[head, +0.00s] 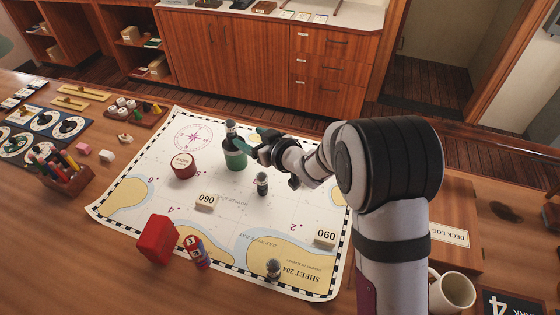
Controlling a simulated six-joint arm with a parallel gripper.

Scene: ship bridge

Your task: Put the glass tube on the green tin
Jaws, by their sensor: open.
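The green tin (236,161) stands upright on the chart, towards its far side. A dark, see-through upright piece with a pale top, seemingly the glass tube (231,129), stands on top of the tin and looks upright. My gripper (252,139) is just right of the tube, its teal fingertips pointing left towards it. The fingers are apart. One fingertip overlaps the tube's lower part in the picture, and I cannot tell whether it touches.
A small dark cylinder (262,184) stands below my gripper, and a similar one (273,268) stands near the chart's front edge. A red round box (184,165), a red box (157,239) and numbered blocks (206,202) are on the chart (165,205). A mug (452,291) stands front right.

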